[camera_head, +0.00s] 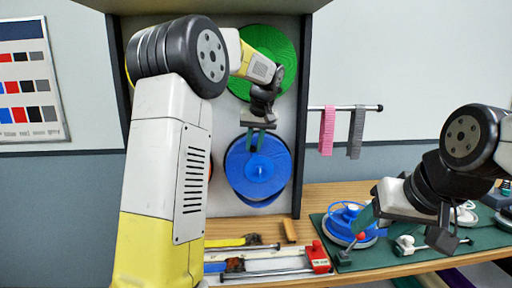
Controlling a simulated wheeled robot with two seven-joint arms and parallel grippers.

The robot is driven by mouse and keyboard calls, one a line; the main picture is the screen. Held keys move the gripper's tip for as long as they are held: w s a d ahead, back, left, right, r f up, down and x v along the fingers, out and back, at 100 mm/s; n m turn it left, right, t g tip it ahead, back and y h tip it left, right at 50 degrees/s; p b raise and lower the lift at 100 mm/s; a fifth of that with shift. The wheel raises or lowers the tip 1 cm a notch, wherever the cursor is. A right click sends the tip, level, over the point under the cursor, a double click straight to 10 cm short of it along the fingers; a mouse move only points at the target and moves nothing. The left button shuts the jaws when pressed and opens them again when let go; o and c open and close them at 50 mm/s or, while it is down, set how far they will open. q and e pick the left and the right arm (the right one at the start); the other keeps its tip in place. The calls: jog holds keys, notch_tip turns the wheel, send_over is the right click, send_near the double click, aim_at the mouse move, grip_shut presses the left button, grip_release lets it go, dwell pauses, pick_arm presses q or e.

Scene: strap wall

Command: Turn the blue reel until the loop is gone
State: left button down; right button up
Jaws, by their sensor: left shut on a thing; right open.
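The blue reel (270,168) is a round disc on the wall panel, with a small knob at its middle. A blue crescent (262,201) hangs below its lower edge and looks like a slack loop of strap. My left gripper (256,142) reaches down from above and is shut at the upper part of the blue reel. Its fingertips hide the exact spot it holds. My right gripper (402,232) is open and empty above the green mat at the right, well away from the reel.
A green reel (283,50) is above the blue one, partly behind my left arm. Pink (327,130) and grey (356,133) straps hang from a rail. The bench holds a blue round device (345,222), a red-ended tool (318,257) and a green mat (395,258).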

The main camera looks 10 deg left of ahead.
pick_arm(q)
jog(key=w+d+f+m+g+y, duration=0.1)
jog(key=w+d+y, duration=0.1)
jog(key=d+y, duration=0.4)
jog(key=shift+w+d+f+m+g+y, duration=0.15)
jog(key=shift+d+f+m+g+y, duration=0.2)
jog(key=shift+d, duration=0.8)
jog(key=shift+f, duration=0.1)
jog(key=c, duration=1.3)
grip_release()
jog(key=v, duration=0.7)
jog(key=shift+d+r, duration=0.25)
jog(key=shift+r, duration=0.1)
